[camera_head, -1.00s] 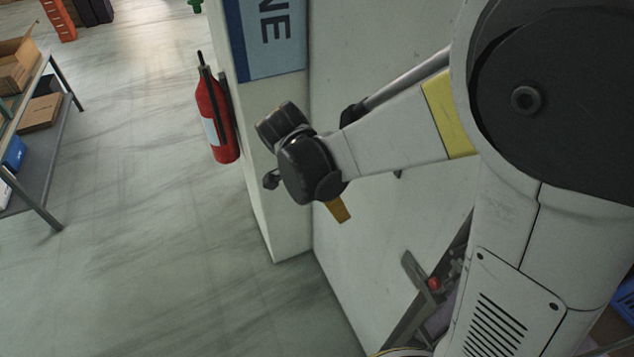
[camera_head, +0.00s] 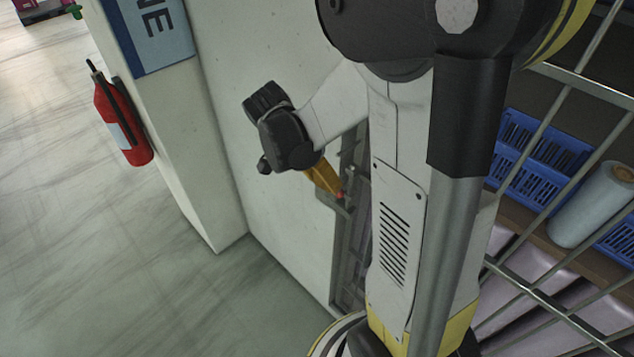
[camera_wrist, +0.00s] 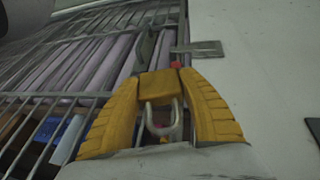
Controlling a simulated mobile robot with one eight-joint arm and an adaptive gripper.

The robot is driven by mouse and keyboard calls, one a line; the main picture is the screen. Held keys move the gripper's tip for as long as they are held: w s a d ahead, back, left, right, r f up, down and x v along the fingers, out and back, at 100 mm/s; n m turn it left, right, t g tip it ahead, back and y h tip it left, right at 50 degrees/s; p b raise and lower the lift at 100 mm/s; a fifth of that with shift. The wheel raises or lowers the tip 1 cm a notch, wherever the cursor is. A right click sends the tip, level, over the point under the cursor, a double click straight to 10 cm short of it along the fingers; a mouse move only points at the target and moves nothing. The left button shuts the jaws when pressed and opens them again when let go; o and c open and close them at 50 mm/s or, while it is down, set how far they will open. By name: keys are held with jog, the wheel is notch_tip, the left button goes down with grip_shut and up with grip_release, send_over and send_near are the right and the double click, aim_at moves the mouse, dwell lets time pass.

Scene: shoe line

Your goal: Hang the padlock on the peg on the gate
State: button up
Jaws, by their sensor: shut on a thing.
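My gripper (camera_head: 322,178) has yellow fingers and shows in the wrist view (camera_wrist: 160,88), shut on the padlock (camera_wrist: 157,84). The padlock has a brass-coloured body between the fingertips; its grey U-shaped shackle (camera_wrist: 178,122) points back towards the palm. A red-tipped peg (camera_wrist: 176,65) shows just beyond the fingertips, at the edge of the barred gate (camera_wrist: 110,52). In the head view the peg's red tip (camera_head: 340,195) appears right beside the fingertips. I cannot tell the depth gap or whether they touch. The padlock cannot be told apart from the fingers there.
A pale wall (camera_head: 270,215) stands left of the gate, with a red fire extinguisher (camera_head: 122,122) on its end. Behind bars at right are blue crates (camera_head: 540,160) and a pale roll (camera_head: 590,205). Open floor (camera_head: 90,260) lies at left.

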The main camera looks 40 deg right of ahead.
aim_at(352, 165)
jog(key=shift+s+d, duration=0.1)
jog(key=shift+d, duration=0.5)
jog(key=shift+w+d+f+b, duration=0.15)
jog(key=shift+d+f, duration=0.1)
jog(key=shift+d, duration=1.15)
jog(key=shift+w+d+f+b, duration=0.1)
jog(key=shift+d+f, duration=0.15)
jog(key=shift+d, duration=1.15)
jog(key=shift+w+d+f+b, duration=0.15)
jog(key=shift+d+f, duration=0.1)
jog(key=shift+d, duration=1.15)
jog(key=o, duration=1.4)
jog(key=shift+s, duration=0.15)
jog(key=shift+r, duration=0.1)
